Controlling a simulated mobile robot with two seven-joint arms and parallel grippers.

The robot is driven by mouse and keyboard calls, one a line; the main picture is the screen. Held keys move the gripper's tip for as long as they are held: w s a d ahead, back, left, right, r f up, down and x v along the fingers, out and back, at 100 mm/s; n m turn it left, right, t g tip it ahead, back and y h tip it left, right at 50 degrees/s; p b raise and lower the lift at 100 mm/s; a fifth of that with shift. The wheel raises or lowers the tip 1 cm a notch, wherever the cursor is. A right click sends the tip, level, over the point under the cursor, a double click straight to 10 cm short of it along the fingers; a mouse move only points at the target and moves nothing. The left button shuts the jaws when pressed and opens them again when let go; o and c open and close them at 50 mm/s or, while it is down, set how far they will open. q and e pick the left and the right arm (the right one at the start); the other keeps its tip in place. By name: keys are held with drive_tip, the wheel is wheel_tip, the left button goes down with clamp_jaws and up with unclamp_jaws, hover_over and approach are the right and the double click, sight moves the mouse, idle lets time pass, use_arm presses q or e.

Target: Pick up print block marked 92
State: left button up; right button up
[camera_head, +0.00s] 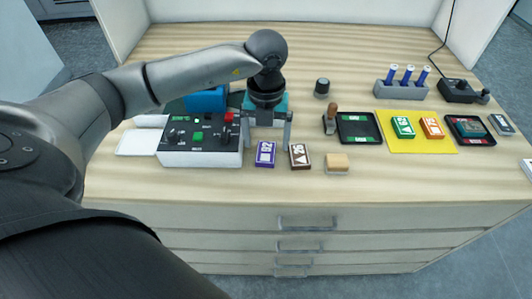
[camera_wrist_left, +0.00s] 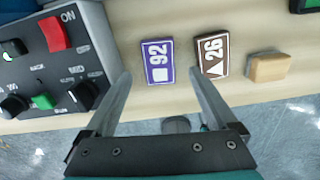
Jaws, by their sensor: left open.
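The purple print block marked 92 (camera_head: 265,154) lies flat on the wooden table, face up, with a white square on it. In the left wrist view the block (camera_wrist_left: 158,62) lies ahead, within the space between the two fingers. My left gripper (camera_head: 267,146) is open and empty and points down, just behind and above the block. It also shows in the left wrist view (camera_wrist_left: 160,74), with its right fingertip near the brown block marked 26 (camera_wrist_left: 211,57). I cannot tell the exact height of the fingertips. My right gripper is not in view.
The brown block (camera_head: 300,156) lies close to the right of 92. A control box (camera_head: 200,155) with a red ON switch stands close on the left. A tan block (camera_head: 337,163) is farther right. A black tray (camera_head: 378,137) and yellow mat (camera_head: 440,145) follow. The table's front edge is near.

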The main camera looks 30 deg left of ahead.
sight(266, 152)
use_arm(q)
wheel_tip(266, 152, down, 4)
drive_tip(key=shift+w+a+r, duration=0.15)
drive_tip(key=shift+r, duration=0.1)
drive_tip(key=c, duration=1.4)
drive_tip(key=shift+c, duration=0.2)
